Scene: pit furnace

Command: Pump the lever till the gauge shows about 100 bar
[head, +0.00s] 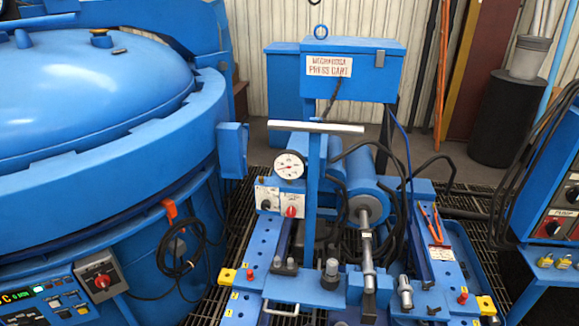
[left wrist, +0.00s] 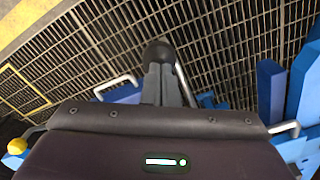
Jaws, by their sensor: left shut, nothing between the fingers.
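The blue press cart (head: 262,240) stands in the middle of the head view. A pale T-shaped crossbar (head: 315,128), which looks like the pump lever's handle, tops an upright blue post. The round white gauge (head: 290,165) sits left of the post; its needle is too small to read surely. My left gripper (left wrist: 158,48) shows only in the left wrist view, its dark fingers together, empty, over the floor grating. No gripper is touching the lever in the head view. My right gripper is not in view.
A large blue furnace vessel (head: 110,95) fills the left. A blue control cabinet (head: 550,200) stands at the right edge. Black hoses (head: 395,165) loop beside the cart's cylinder. In the left wrist view, metal handles (left wrist: 115,84) and blue parts lie near my gripper above the grating (left wrist: 230,50).

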